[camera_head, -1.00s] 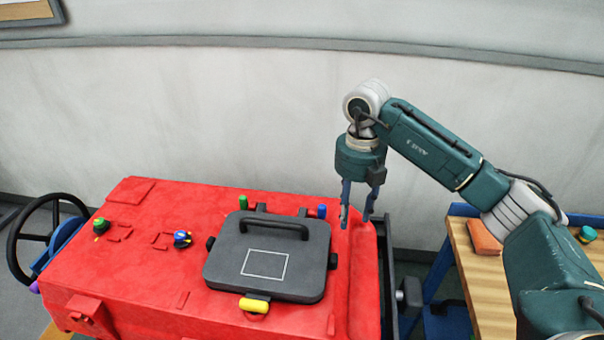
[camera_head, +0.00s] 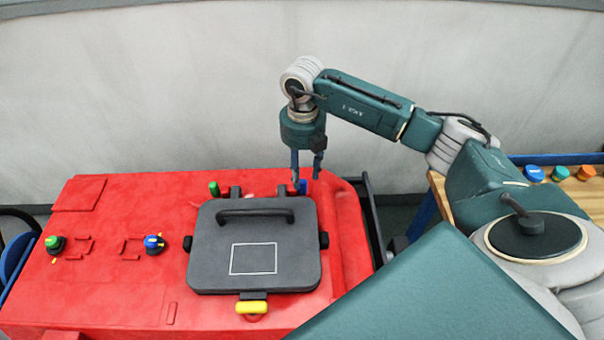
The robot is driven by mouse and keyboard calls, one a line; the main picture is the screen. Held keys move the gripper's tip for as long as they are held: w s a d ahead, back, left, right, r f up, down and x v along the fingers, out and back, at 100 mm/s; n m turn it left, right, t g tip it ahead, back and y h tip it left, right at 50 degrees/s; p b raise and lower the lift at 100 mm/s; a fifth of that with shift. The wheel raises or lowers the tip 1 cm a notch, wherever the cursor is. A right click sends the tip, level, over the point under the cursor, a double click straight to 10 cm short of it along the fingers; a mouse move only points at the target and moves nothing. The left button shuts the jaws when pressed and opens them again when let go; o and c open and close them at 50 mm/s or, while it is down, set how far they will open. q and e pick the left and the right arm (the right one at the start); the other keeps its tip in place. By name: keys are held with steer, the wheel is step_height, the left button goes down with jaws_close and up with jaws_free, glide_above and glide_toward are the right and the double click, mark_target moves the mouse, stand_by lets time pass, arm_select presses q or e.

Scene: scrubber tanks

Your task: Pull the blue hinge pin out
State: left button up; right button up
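The blue hinge pin (camera_head: 302,187) sits at the back right corner of a dark grey lid (camera_head: 211,262), by the lid's right hinge. A green hinge pin (camera_head: 214,188) sits by the left hinge. The lid lies flat on the red tank (camera_head: 90,297). My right gripper (camera_head: 306,177) points down at the blue pin, its two fingers apart. The tips are close to the pin and partly overlap it in the picture; I cannot tell if they touch it. My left gripper is not in view.
The lid has a black handle (camera_head: 255,213), side knobs and a yellow front latch (camera_head: 251,307). Green (camera_head: 54,243) and blue (camera_head: 154,242) knobs stand on the tank's left. A wooden table (camera_head: 594,198) stands at right. My own arm covers the lower right.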

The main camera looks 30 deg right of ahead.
steer(key=shift+f, duration=1.3)
steer(key=shift+c, duration=1)
jaws_close()
steer(key=d, duration=0.1)
steer(key=s+d, duration=0.1)
steer(key=shift+s+d+f, duration=0.1)
steer(key=shift+s+d, duration=0.15)
steer(key=shift+d, duration=0.15)
steer(key=shift+s+d, duration=0.2)
steer(key=shift+d, duration=0.1)
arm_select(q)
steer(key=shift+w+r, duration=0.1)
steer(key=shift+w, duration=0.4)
